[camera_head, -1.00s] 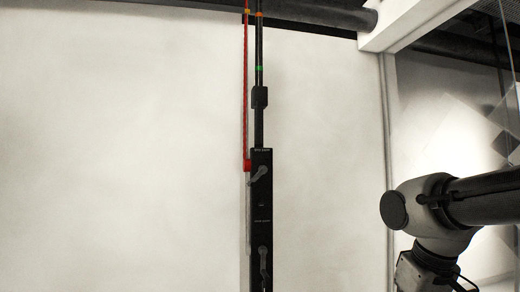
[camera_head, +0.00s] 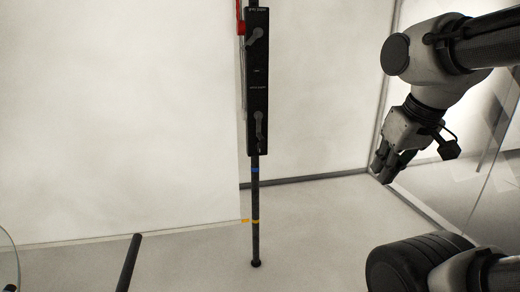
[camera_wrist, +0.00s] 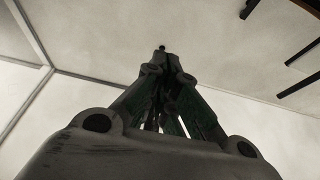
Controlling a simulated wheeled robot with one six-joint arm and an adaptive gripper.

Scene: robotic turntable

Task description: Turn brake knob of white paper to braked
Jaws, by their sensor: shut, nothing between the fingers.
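A narrow black panel (camera_head: 257,80) stands on a thin black pole in front of a white wall, in the middle of the head view. It carries two grey lever knobs: an upper knob (camera_head: 253,37), tilted with its arm toward the upper right, and a lower knob (camera_head: 259,125), roughly upright. The white labels are too small to read, so I cannot tell which knob is for white paper. My gripper (camera_head: 381,174) is well right of the panel, pointing down, touching nothing. Its fingers also show closed and empty in the wrist view (camera_wrist: 161,60).
A red bar (camera_head: 240,20) runs beside the panel's upper left. The black pole (camera_head: 255,200) reaches down to the pale floor. A glass pane (camera_head: 498,140) stands at the right. A dark rod (camera_head: 129,262) is at the lower left. Open space lies between panel and gripper.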

